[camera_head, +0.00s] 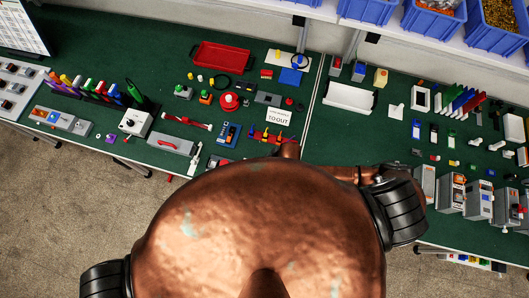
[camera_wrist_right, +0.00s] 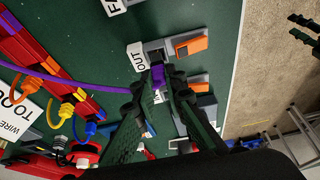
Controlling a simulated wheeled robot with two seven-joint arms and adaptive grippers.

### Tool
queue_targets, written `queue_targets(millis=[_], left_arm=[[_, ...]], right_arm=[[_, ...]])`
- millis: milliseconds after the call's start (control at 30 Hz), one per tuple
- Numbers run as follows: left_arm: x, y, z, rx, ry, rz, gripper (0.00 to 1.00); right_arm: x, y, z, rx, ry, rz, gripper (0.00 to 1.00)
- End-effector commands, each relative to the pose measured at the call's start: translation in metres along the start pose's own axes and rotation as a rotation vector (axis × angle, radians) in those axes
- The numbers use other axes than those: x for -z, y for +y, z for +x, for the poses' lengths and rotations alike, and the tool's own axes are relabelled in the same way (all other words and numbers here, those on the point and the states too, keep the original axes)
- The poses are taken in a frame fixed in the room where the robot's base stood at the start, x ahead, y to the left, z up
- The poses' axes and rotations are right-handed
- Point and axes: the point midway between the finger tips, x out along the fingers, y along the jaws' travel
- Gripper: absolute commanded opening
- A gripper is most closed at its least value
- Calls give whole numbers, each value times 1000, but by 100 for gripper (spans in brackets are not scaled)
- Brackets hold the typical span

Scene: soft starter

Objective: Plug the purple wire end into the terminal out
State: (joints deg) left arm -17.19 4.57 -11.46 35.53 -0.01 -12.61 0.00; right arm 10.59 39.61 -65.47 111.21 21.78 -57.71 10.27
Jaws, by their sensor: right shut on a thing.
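In the right wrist view my right gripper (camera_wrist_right: 160,80) is shut on the purple wire end (camera_wrist_right: 157,73), which sits between its fingertips. The purple wire (camera_wrist_right: 85,82) runs from there to the left. The fingertips are right beside the terminal marked OUT (camera_wrist_right: 155,48), a grey block with an orange lever (camera_wrist_right: 191,46). Whether the wire end is inside the terminal's opening cannot be told. A dark pronged shape at the right edge may be my left gripper (camera_wrist_right: 305,32), away from the terminal. In the head view my body hides this area.
A red rack (camera_wrist_right: 35,60) with orange, yellow and blue wire ends lies left of the gripper, near a WIRE TO-OUT sign (camera_wrist_right: 18,117). A second orange-lever block (camera_wrist_right: 197,84) stands close to the fingers. The table carries many parts, including a red tray (camera_head: 221,56).

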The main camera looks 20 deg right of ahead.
Motion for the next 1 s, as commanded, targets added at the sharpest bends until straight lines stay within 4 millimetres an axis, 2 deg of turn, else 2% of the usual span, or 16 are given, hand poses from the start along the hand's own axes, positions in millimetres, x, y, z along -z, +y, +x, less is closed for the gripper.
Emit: queue_targets(millis=[533,567,800,867,1000], left_arm=[[-1,0,7,0,0,0,40],[-1,0,7,0,0,0,40],[-1,0,7,0,0,0,40],[-1,0,7,0,0,0,40],[-1,0,7,0,0,0,40]], right_arm=[[-5,0,13,0,0,0,0],[-5,0,13,0,0,0,11],[-5,0,12,0,0,0,28],[-5,0,12,0,0,0,31],[-5,0,12,0,0,0,31]])
